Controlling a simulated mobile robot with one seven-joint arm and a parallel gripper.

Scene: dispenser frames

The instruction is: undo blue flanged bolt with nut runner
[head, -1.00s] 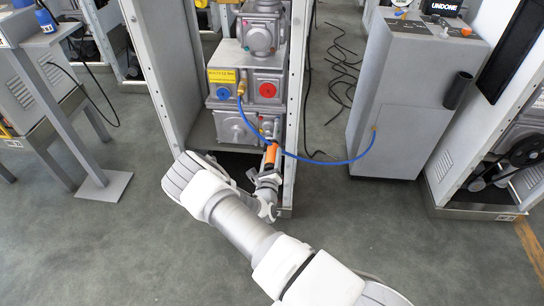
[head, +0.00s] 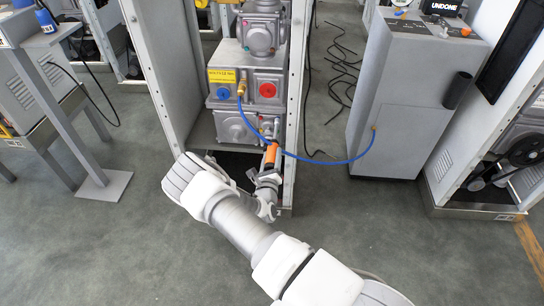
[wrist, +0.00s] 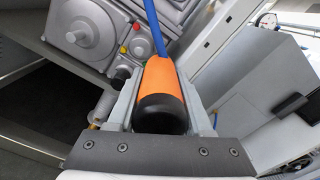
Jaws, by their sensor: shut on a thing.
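The nut runner, with an orange body and black rear end (wrist: 162,105), is held between my gripper's fingers (wrist: 168,118) in the wrist view. A blue hose rises from its far side. In the head view the orange nut runner (head: 270,156) points up toward the lower grey housing, with my gripper (head: 268,178) low at the cabinet's open front. I cannot make out the blue flanged bolt or whether the tool's tip touches anything; the tool hides its own tip. A small yellow fitting and a red fitting show on the housing in the wrist view.
The grey dispenser housing (head: 233,127) stands inside an open frame with an upright post (head: 296,100) close right of my gripper. A blue hose (head: 335,162) runs to a grey cabinet (head: 385,115) whose screen (head: 448,8) reads "UNDONE". Open floor lies in front.

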